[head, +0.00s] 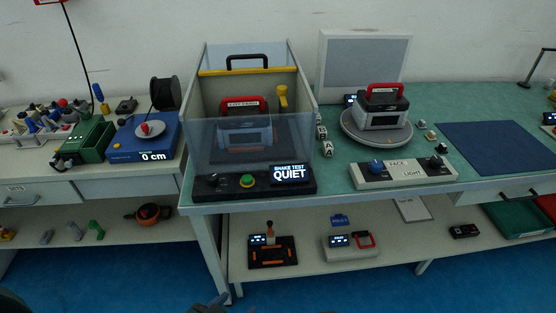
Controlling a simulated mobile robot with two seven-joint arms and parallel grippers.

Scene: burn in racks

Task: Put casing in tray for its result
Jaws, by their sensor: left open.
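A grey casing (246,132) with a red handle and a label too small to read sits inside the shake test box (190,130), behind its clear front panel. The box display (289,173) reads "SHAKE TEST QUIET". A second casing (378,119), grey and black with a red handle, sits on the round turntable (350,131) to the right. A green tray (513,221) and a red tray (549,206) lie on the lower shelf at far right, partly cut off. My left gripper (211,305) barely shows at the bottom edge, open and away from both casings. My right gripper is not seen.
A panel marked FACE and LIGHT (405,173) stands before the turntable. A dark blue mat (500,148) lies clear at right. A blue device reading 0 cm (150,143) stands on the left table. A lower shelf (305,272) holds small devices. Blue floor is open in front.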

